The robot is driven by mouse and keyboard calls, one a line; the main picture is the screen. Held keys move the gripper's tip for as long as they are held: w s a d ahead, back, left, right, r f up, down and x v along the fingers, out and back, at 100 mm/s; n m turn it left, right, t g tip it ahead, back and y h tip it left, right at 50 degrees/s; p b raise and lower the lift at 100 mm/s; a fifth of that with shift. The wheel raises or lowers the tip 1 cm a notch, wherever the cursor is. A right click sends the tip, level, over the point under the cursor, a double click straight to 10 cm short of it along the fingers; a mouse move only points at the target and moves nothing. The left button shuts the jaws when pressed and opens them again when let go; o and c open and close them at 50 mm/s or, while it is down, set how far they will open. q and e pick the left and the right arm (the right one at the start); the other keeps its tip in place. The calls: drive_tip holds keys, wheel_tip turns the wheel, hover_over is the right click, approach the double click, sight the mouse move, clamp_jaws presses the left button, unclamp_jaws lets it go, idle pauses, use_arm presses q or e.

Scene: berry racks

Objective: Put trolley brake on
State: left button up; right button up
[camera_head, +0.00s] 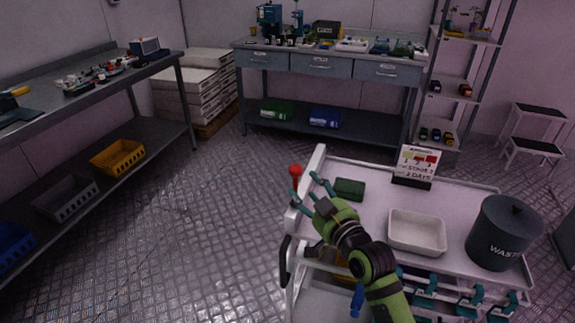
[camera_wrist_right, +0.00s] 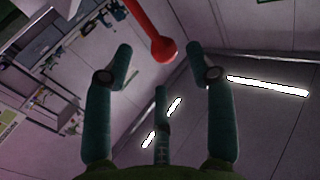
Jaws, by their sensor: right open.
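The trolley (camera_head: 375,185) is a white cart with raised rims, standing at the front right. A red ball-topped lever (camera_head: 295,171) stands at its left end; I take it for the brake. In the right wrist view the red lever (camera_wrist_right: 163,48) comes in from the top, its knob near the gap between my fingertips. My right gripper (camera_head: 304,186) is open and empty, with its teal fingers near the knob. I cannot tell whether they touch it. The lever's lower part is hidden in the head view. My left gripper is not in view.
On the trolley top are a green box (camera_head: 349,189), a white tray (camera_head: 416,246), a small sign (camera_head: 416,163) and a dark waste bin (camera_head: 503,232). A workbench (camera_head: 325,69) stands behind, another bench (camera_head: 120,78) at left. The floor left of the trolley is clear.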

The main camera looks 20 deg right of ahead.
sight(299, 173)
drive_tip(key=shift+w+r, duration=0.5)
drive_tip(key=shift+r, duration=0.35)
drive_tip(key=w, duration=0.2)
drive_tip(key=w+a+p, duration=0.1)
drive_tip(key=w, duration=0.2)
drive_tip(key=shift+f, duration=0.15)
drive_tip(key=shift+w+a, duration=0.1)
drive_tip(key=shift+w, duration=0.45)
